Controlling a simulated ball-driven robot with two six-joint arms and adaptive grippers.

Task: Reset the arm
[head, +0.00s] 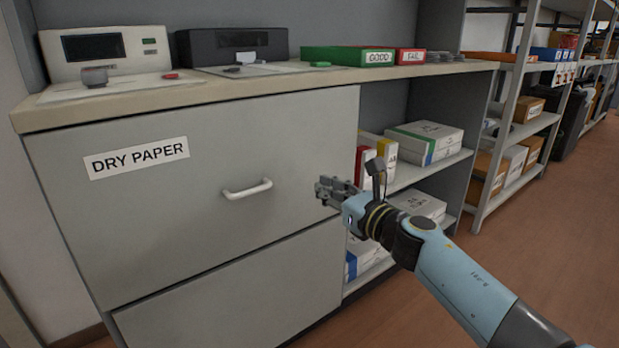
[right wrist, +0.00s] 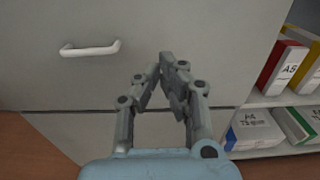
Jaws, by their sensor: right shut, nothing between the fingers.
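My right gripper (head: 322,190) is shut and empty. In the head view it hangs in front of the cabinet, to the right of the white handle (head: 247,189) of the drawer labelled DRY PAPER (head: 137,158). The drawer front looks closed, flush with the cabinet. In the right wrist view the gripper's fingertips (right wrist: 168,62) meet, with the handle (right wrist: 90,49) up and to the left, apart from the fingers. My left gripper is not in view.
The counter (head: 250,83) holds two devices, a green GOOD tray (head: 335,55) and a red FAIL tray (head: 410,57). Open shelves with paper packs (head: 425,140) lie right of the drawer. A storage rack (head: 497,110) stands further right. The floor (head: 560,240) at right is clear.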

